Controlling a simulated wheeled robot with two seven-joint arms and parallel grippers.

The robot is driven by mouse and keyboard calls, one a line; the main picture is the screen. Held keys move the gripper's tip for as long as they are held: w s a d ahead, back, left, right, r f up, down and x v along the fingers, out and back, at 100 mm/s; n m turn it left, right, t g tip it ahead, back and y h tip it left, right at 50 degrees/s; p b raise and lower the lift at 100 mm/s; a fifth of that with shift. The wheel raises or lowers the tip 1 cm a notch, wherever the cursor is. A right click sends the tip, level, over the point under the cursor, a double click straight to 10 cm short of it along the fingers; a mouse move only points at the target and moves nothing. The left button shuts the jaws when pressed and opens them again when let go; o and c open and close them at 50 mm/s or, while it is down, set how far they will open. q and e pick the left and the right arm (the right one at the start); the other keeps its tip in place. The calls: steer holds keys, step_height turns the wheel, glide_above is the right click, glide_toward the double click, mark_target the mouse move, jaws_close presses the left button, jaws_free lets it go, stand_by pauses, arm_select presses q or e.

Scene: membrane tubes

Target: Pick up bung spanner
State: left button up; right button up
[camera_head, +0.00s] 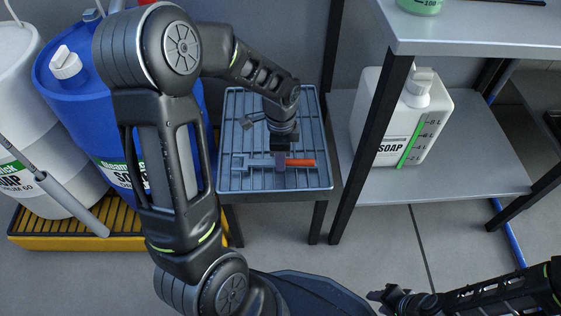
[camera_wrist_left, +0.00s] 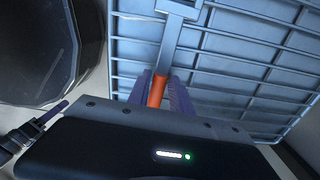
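The bung spanner has an orange handle (camera_head: 302,162) and a grey metal shaft and head; it lies across the grey-blue ribbed tray top (camera_head: 235,120) of a small stand. My left gripper (camera_head: 281,165) points down over it and covers the part near where the handle meets the shaft. The spanner looks level with the tray surface. My right gripper (camera_head: 384,296) is low at the bottom right, far from the spanner; its fingers are unclear.
A metal shelf (camera_head: 450,185) stands right of the stand, with a white soap canister (camera_head: 408,125) on it. Blue (camera_head: 85,95) and white (camera_head: 30,130) drums stand left on a yellow spill pallet (camera_head: 45,232).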

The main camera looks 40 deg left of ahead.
arm_select(q)
jaws_close()
steer(key=shift+r, duration=0.15)
stand_by(0.4)
step_height(320, 180, up, 10)
steer(key=p, duration=0.4)
stand_by(0.4)
